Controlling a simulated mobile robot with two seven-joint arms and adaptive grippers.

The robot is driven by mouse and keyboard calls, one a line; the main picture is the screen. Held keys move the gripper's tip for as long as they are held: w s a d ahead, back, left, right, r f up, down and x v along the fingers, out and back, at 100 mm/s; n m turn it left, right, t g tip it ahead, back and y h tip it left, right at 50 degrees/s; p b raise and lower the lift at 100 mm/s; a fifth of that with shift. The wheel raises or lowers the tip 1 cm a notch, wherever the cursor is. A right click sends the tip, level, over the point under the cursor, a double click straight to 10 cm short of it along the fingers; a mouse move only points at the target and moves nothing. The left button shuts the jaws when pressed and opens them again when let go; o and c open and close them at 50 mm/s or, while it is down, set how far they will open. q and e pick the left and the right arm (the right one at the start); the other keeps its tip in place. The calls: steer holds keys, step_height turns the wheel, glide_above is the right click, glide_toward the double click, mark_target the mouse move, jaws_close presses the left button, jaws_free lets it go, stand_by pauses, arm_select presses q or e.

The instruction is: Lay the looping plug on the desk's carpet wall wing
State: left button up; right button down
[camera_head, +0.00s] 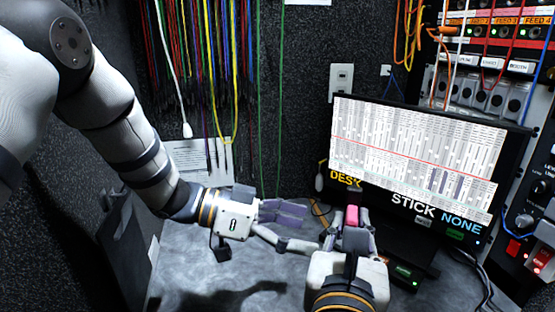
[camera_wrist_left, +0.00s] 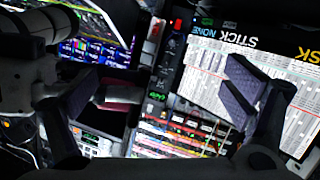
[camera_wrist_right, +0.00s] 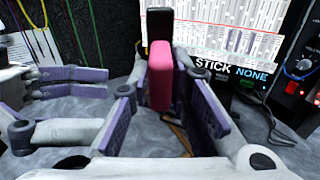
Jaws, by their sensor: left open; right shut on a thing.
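My right gripper (camera_head: 349,222) is shut on a pink block-shaped piece (camera_head: 351,215) with a dark end, which I take to be the looping plug. In the right wrist view the pink piece (camera_wrist_right: 160,78) stands upright between the purple finger pads, above the desk. My left gripper (camera_head: 285,226) is open and empty, left of the right gripper, with its fingers pointing right towards it. In the left wrist view the pink piece (camera_wrist_left: 120,95) shows near the left-hand finger. The grey desk (camera_head: 215,280) meets the dark carpet wall (camera_head: 290,130) behind.
A monitor (camera_head: 410,150) stands at the desk's back right, with "DESK" and "STICK NONE" on its lower edge. Coloured cables (camera_head: 215,60) and a white-tipped lead (camera_head: 187,130) hang over the carpet wall. A rack (camera_head: 495,90) is at right. The desk's left front looks clear.

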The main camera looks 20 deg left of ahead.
mark_target(351, 204)
arm_select(q)
steer(key=a+r+m+g, duration=0.35)
steer(key=r+m, duration=0.25)
steer(key=r, duration=0.7)
arm_select(e)
steer(key=shift+s, duration=0.1)
arm_select(q)
steer(key=shift+y, duration=0.5)
steer(key=x, duration=1.1)
steer(key=shift+s+d+f, duration=0.25)
steer(key=shift+f, duration=0.1)
steer(key=c, duration=1.6)
steer(key=shift+w, duration=0.1)
steer(key=shift+c, duration=0.4)
steer(key=shift+c, duration=0.6)
arm_select(e)
steer(key=c, duration=1.5)
jaws_free()
steer(key=shift+c, duration=0.2)
steer(key=shift+o, duration=0.6)
